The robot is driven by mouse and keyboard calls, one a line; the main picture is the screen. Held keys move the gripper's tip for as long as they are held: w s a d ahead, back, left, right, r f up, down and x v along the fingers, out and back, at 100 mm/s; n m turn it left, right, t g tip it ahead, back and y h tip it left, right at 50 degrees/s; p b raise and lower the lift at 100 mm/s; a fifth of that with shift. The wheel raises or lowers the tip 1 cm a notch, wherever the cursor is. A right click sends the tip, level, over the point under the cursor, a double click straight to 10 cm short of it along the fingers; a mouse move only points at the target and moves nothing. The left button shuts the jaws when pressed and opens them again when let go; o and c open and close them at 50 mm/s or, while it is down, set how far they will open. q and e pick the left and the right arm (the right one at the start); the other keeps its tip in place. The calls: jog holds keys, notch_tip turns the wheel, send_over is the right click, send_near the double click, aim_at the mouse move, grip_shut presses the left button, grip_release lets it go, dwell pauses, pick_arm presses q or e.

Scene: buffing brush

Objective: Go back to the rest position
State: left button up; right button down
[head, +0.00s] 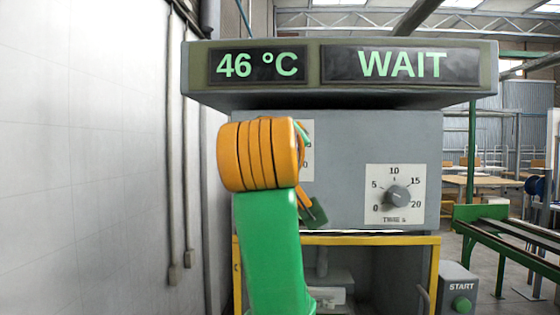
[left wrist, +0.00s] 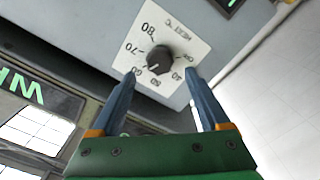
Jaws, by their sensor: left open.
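My left gripper (left wrist: 161,74) is open and empty in the left wrist view. Its two blue fingers point at the dark heat knob (left wrist: 160,59) on a white dial plate, with a fingertip toward each side of its lower edge. The knob looks clear of the fingers; the exact gap to the panel cannot be told. In the head view my orange and green left arm (head: 270,240) covers most of the heat dial, and the gripper is mostly hidden behind it. My right gripper is not in view.
The grey machine (head: 345,140) has a display (head: 400,65) reading 46 °C and WAIT. A time knob (head: 398,196) sits right of my arm. A START box (head: 461,285) stands lower right, near a green rail (head: 510,240). A white wall (head: 90,160) is on the left.

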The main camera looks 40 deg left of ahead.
pick_arm(q)
jog(key=v, duration=0.2)
jog(key=shift+s+d, duration=0.2)
jog(key=shift+s, duration=0.15)
